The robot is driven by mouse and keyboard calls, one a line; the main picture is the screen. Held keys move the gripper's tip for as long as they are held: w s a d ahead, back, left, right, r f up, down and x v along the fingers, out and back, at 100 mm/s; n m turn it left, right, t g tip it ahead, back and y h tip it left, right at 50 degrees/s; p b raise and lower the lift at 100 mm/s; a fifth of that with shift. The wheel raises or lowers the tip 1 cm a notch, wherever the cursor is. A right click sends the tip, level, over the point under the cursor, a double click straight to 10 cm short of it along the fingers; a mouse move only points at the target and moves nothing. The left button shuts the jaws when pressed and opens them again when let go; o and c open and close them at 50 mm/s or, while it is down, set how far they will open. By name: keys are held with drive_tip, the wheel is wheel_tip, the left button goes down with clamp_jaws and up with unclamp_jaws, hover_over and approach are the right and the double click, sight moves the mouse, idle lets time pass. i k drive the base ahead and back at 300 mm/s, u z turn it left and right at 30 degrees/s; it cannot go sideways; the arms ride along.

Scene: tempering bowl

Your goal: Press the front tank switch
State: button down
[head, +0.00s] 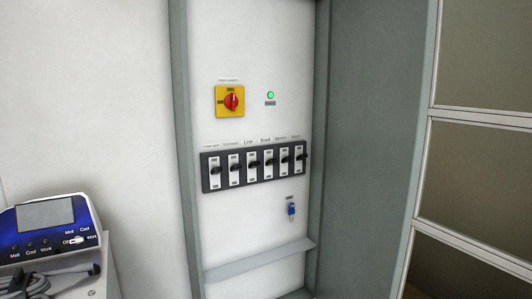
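A row of several black toggle switches sits in a dark strip (204,174) on the white panel of an open grey cabinet. Each switch has a small label above it. "Line" (249,142) is among the readable ones; most are too small to read, so I cannot tell which switch is the front tank's. The levers look to be in similar positions. A blue control panel (22,240) at the lower left has a small screen, a white selector knob and labels such as "Melt", "Cool" and "Work". My gripper is not recognisable in view.
A red rotary switch on a yellow plate (222,109) and a lit green lamp (270,95) are above the strip. A ledge (258,262) crosses the cabinet's lower part. Grey cable-like shapes (50,283) lie in front of the control panel.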

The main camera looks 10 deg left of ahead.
sight(215, 171)
drive_tip(key=u, duration=0.15)
drive_tip(key=i, duration=1.05)
drive_tip(key=u, duration=0.6)
drive_tip(key=k, duration=0.9)
drive_tip(key=u, duration=0.15)
drive_tip(key=i, duration=0.9)
drive_tip(key=z, duration=0.1)
